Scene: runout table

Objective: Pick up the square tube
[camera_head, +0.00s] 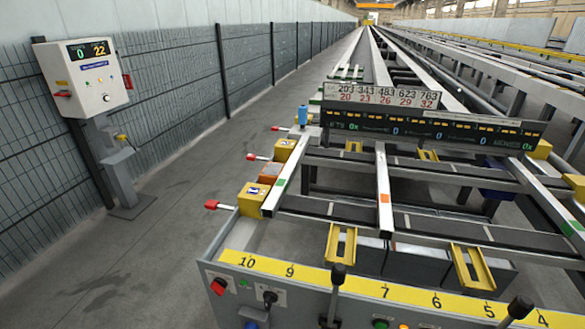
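No loose square tube can be told apart for certain. Several pale metal bars of square section lie on the runout table (228,248). One slanting bar (291,167) on the left has a green mark and a dark end facing me. A middle bar (383,178) has an orange mark. Another bar (540,191) slants on the right. I cannot tell whether any of these is the tube or part of the table. Neither of my grippers is in view.
A yellow numbered strip (340,283) and black-knobbed levers line the table's near edge. Yellow boxes (252,199) with red handles stick out on its left. A display board (430,128) spans the table. A control post (84,80) stands by the mesh fence. The floor between is clear.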

